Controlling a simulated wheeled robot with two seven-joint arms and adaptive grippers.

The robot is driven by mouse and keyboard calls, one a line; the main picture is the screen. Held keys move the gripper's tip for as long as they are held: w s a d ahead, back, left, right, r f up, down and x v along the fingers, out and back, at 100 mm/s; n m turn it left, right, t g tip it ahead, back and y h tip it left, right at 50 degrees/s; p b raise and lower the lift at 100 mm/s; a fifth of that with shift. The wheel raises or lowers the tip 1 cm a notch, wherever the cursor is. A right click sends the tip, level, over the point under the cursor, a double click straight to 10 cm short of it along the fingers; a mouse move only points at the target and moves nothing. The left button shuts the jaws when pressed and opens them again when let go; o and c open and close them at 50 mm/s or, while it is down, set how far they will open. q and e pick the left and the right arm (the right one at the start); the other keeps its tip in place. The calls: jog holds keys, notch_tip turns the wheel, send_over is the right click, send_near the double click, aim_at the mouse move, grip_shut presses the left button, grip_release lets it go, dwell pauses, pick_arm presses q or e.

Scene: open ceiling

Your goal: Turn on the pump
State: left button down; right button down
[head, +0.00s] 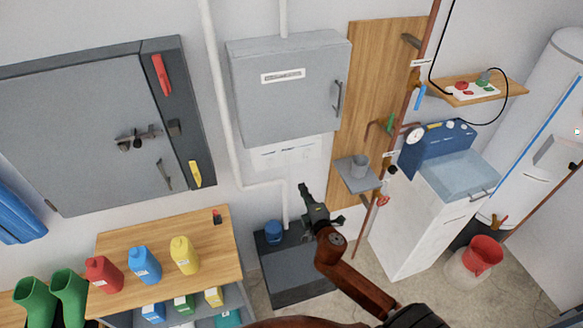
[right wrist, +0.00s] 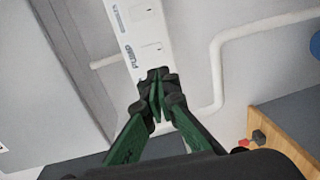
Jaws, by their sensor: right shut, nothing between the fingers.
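A white panel (right wrist: 137,30) with printed "PUMP" lettering and square switch-like outlines is in the right wrist view. In the head view a pale panel (head: 283,153) shows on the wall below the grey cabinet. My right gripper (head: 304,188) is in front of the wall, lower and to the right of that panel. In the right wrist view its green fingers (right wrist: 157,92) are shut with nothing between them. Their tips overlap the panel's lower end; I cannot tell whether they touch. The switch positions are too small to read. My left gripper is not in view.
A closed grey cabinet (head: 290,95) hangs above the panel. A white pipe (head: 222,110) runs down beside it. A dark box (head: 290,272) with a blue part (head: 273,232) stands below my right gripper. A wooden bench (head: 215,245) with bottles is at left.

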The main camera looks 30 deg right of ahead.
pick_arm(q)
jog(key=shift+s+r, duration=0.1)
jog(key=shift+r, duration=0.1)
pick_arm(e)
jog(key=x, duration=1.4)
jog(key=shift+f, duration=0.1)
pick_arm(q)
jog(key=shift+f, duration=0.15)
pick_arm(e)
jog(key=b, duration=0.3)
jog(key=shift+w+f+t+b, duration=0.15)
jog(key=shift+w+t+b, duration=0.15)
jog(key=shift+w+t, duration=0.1)
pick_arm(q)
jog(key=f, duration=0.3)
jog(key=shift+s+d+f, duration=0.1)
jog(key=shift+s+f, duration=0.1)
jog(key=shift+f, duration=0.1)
pick_arm(e)
jog(key=shift+s+a, duration=0.1)
jog(key=shift+s, duration=0.15)
send_near(289, 162)
jog(key=s+a+f, duration=0.2)
jog(key=s, duration=0.4)
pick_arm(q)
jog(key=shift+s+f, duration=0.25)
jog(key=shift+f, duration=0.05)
pick_arm(e)
jog(key=shift+d+f, duration=0.15)
jog(key=shift+d, duration=0.1)
